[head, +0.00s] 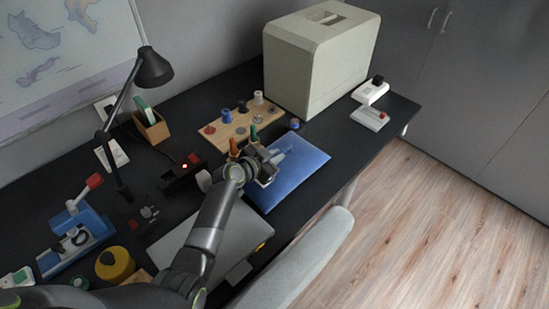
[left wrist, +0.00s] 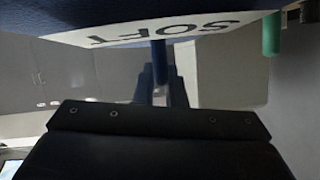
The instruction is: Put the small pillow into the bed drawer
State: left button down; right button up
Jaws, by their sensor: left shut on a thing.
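My left gripper (head: 274,160) reaches over the desk and is shut on what looks like a flat blue thing (head: 302,172) near the desk's front edge. In the left wrist view a dark blue surface (left wrist: 35,14) with a white part marked "SOFT" (left wrist: 205,28), upside down, fills the top, close to the fingertips. Exactly where the fingers grip is hard to see. Whether the blue thing rests on the desk or is raised cannot be told. My right gripper is not in view.
Behind the gripper stand a wooden peg board (head: 235,125) and a large pale box (head: 315,75). A black lamp (head: 152,70) and a grey laptop-like slab (head: 200,235) are left. A grey chair back (head: 305,260) is in front. The wooden floor (head: 430,220) is clear.

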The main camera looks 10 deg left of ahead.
pick_arm(q)
jog(key=shift+f, duration=0.45)
jog(key=shift+f+b, duration=0.2)
jog(key=shift+b, duration=0.1)
jog(key=c, duration=1.5)
grip_release()
jog(key=shift+r, duration=0.15)
